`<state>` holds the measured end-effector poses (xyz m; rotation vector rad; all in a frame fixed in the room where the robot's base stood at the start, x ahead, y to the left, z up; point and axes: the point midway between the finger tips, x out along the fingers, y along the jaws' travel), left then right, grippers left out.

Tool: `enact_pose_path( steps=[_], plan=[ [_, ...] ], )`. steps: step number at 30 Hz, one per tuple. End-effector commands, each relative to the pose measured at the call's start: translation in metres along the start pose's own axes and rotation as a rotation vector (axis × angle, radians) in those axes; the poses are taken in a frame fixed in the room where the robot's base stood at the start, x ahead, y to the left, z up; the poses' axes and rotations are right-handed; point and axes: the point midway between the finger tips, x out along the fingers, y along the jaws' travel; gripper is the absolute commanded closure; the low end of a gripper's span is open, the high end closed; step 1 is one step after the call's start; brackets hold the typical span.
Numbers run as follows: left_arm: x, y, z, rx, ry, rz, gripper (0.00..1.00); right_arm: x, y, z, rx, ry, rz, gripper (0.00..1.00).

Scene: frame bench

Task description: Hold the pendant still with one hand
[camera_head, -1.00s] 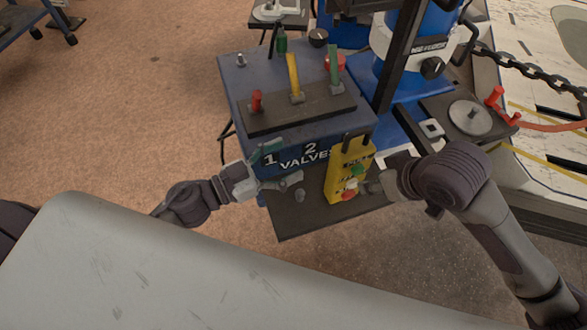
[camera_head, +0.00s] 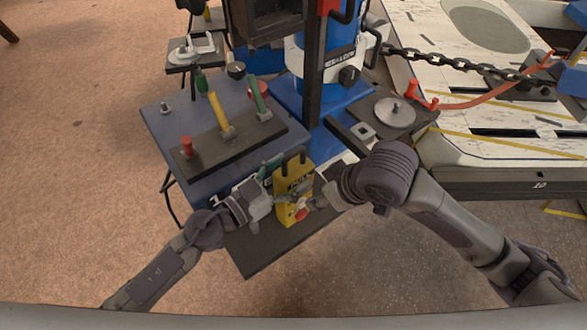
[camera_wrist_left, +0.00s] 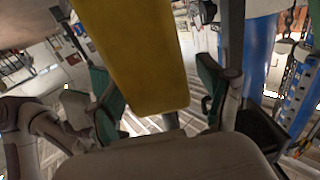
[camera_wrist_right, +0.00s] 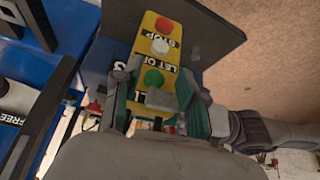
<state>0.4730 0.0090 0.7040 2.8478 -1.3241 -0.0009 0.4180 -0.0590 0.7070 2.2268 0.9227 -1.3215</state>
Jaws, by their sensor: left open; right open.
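The pendant (camera_head: 290,181) is a yellow box with red, white and green buttons, upright at the front of the blue bench. My left gripper (camera_head: 272,188) is at its left side, open. In the left wrist view the pendant's yellow body (camera_wrist_left: 140,55) lies between the spread green-padded fingers (camera_wrist_left: 165,95). My right gripper (camera_head: 314,198) is at its right side, open. In the right wrist view the pendant's buttoned face (camera_wrist_right: 156,60) lies between its fingers (camera_wrist_right: 160,98). I cannot tell whether any pad touches it.
The blue bench (camera_head: 165,133) carries a dark plate with red, yellow and green levers (camera_head: 213,112) behind the pendant. A dark shelf (camera_head: 255,257) lies below the pendant. A blue machine with a dark column (camera_head: 314,75) stands behind right. The floor at left (camera_head: 70,130) is clear.

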Motion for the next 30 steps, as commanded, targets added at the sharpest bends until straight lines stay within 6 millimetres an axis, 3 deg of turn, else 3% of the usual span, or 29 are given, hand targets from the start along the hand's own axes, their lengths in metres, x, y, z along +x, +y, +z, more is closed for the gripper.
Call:
enact_pose_path(
  steps=[4, 13, 27, 30],
  plan=[
    [0.0099, 0.0002, -0.0002, 0.001, 0.000, 0.001, 0.21, 0.0000, 0.0000, -0.0001, 0.000, 0.000, 0.000, 0.58],
    [0.0118, 0.0001, -0.0001, 0.001, 0.000, 0.001, 0.21, 0.0000, -0.0001, -0.0001, 0.000, 0.000, 0.000, 0.58],
    [0.0115, 0.0001, 0.0000, 0.001, 0.000, 0.000, 0.97, 0.0000, -0.0001, 0.0000, 0.000, 0.000, 0.000, 0.58],
    [0.0115, 0.0001, 0.0000, 0.001, 0.000, 0.000, 1.00, 0.0000, -0.0001, -0.0001, 0.000, 0.000, 0.000, 0.58]
  ],
)
